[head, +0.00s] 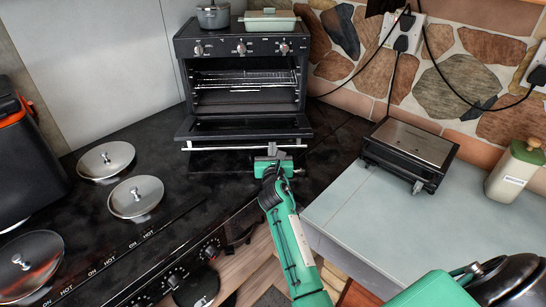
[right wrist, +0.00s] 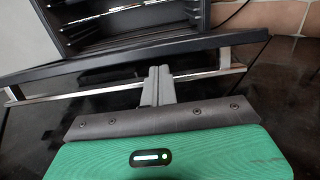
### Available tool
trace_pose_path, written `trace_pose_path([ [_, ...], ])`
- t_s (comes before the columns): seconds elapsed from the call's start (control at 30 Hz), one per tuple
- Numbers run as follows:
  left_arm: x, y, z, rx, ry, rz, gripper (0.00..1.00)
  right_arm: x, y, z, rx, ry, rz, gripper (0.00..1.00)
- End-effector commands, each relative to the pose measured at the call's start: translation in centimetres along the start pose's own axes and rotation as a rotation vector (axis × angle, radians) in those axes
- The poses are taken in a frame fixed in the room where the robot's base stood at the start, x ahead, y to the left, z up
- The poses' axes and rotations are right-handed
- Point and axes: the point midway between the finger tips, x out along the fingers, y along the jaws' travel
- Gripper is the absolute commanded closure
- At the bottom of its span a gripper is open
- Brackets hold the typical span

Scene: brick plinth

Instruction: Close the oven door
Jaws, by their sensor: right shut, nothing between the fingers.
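The black oven (head: 243,78) stands at the back of the dark counter. Its oven door (head: 244,128) is open and folded down in front of the cavity, with a silver bar handle (head: 225,148) along its front edge. My right gripper (head: 272,152) is in front of the door near the right part of the handle. In the right wrist view the gripper (right wrist: 158,72) has its fingers together and empty, at the handle bar (right wrist: 100,90); I cannot tell whether they touch it. My left gripper does not show.
A pot (head: 213,15) and a green dish (head: 269,21) sit on the oven. Several round hotplate lids, such as this one (head: 136,197), lie at left.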

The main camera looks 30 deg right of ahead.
Motion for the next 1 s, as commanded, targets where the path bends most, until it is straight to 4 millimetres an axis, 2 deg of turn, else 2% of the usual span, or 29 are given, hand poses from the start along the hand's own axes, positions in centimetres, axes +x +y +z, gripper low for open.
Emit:
trace_pose_path([
  [0.17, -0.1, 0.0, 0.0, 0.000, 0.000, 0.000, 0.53, 0.9, 0.0, 0.0, 0.001, 0.000, 0.001, 1.00],
  [0.57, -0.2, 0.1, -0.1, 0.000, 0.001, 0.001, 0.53, 0.9, 0.0, 0.1, 0.001, 0.001, 0.001, 1.00],
  [1.0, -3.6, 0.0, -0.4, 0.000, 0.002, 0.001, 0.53, 2.1, 0.4, 2.4, 0.000, 0.065, 0.001, 1.00],
])
